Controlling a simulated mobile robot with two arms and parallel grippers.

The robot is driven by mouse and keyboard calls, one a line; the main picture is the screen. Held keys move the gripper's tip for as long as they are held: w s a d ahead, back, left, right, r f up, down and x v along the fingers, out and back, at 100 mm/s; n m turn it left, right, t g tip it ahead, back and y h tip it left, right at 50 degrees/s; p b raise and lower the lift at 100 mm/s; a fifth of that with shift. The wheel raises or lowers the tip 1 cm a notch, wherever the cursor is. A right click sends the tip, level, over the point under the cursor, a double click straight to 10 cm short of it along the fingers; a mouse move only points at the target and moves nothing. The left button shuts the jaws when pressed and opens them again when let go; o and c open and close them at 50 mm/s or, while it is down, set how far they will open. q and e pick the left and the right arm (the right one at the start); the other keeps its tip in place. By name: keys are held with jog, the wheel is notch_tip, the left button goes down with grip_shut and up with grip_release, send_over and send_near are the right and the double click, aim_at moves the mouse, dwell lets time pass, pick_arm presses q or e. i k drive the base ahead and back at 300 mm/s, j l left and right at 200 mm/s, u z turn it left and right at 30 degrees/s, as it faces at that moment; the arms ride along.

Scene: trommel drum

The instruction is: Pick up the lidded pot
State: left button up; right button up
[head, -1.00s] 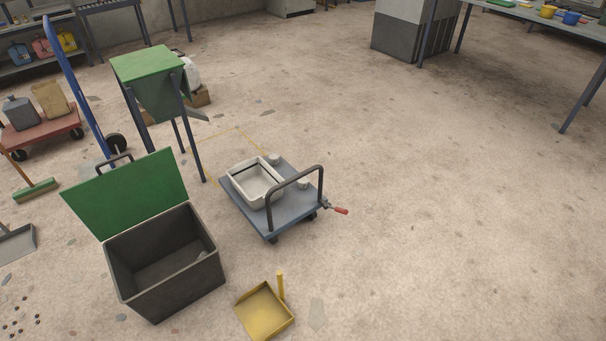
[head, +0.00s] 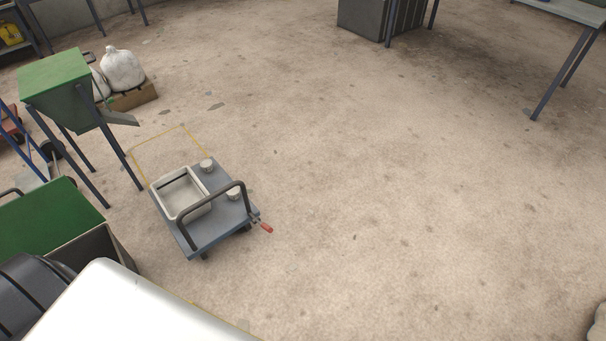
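Two small pale round pots stand on the deck of a blue-grey cart: one (head: 207,165) at the far corner, the other (head: 233,195) close behind the cart's dark handle. Both look closed on top, but they are too small to tell whether either has a separate lid. A white open tray (head: 181,192) lies beside them on the cart (head: 215,232). Neither of my grippers is in view.
The cart's red-tipped lever (head: 266,228) sticks out to the right. A green-topped hopper (head: 60,75) stands at left, with white sacks (head: 122,70) behind. A green lid (head: 45,218) is at lower left. The floor (head: 400,200) at right is clear.

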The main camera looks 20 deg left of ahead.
aim_at(234, 194)
jog(key=i+l, duration=0.15)
jog(key=i, duration=0.3)
jog(key=i+l+u, duration=0.15)
jog(key=i, duration=0.3)
jog(key=i+l, duration=0.15)
jog(key=i, duration=0.3)
jog(key=j+u, duration=0.05)
